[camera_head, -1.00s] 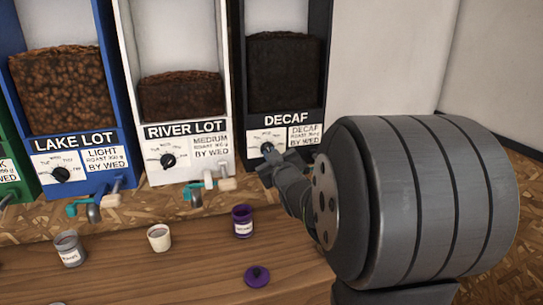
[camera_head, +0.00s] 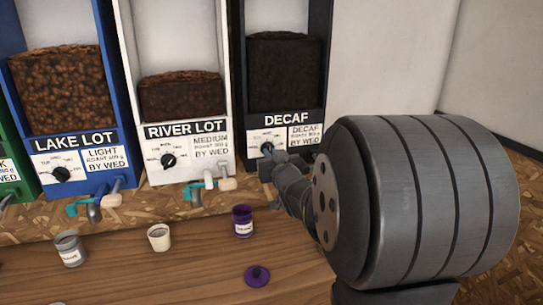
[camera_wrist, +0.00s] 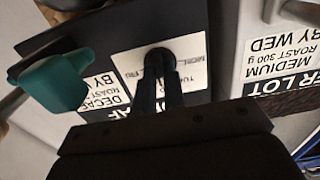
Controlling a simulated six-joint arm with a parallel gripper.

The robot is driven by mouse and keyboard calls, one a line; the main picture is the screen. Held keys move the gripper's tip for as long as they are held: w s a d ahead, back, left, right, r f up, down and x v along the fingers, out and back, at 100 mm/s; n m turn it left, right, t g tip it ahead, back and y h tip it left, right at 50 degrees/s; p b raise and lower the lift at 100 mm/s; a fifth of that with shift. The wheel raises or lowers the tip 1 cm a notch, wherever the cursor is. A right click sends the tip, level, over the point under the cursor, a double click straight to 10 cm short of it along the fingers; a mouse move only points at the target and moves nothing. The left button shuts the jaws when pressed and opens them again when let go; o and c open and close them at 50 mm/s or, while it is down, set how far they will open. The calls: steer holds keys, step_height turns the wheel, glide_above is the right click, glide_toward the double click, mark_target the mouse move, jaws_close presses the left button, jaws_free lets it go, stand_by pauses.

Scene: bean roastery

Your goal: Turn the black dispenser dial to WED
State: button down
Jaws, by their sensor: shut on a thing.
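The black dispenser (camera_head: 288,75), labelled DECAF, stands at the right of the row, with dark beans behind its window. Its dial (camera_head: 267,149) sits on a white plate below the name. My gripper (camera_wrist: 160,75) is shut on the dial knob in the wrist view, where the picture is upside down. Its fingers cover most of the knob, so I cannot tell which day the pointer marks. In the head view my gripper (camera_head: 270,158) is at the dial, partly hidden by my wrist.
The white RIVER LOT dispenser (camera_head: 187,132) and blue LAKE LOT dispenser (camera_head: 75,142) stand to the left. A teal tap lever (camera_wrist: 55,82) is close beside my gripper. A purple jar (camera_head: 242,221), its lid (camera_head: 257,275), a cream cup (camera_head: 159,237) and a grey jar (camera_head: 69,248) stand in front.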

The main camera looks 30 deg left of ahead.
steer(key=c, duration=1.5)
jaws_free()
steer(key=shift+s+d, duration=0.1)
steer(key=v, duration=1.7)
steer(key=x, duration=1.7)
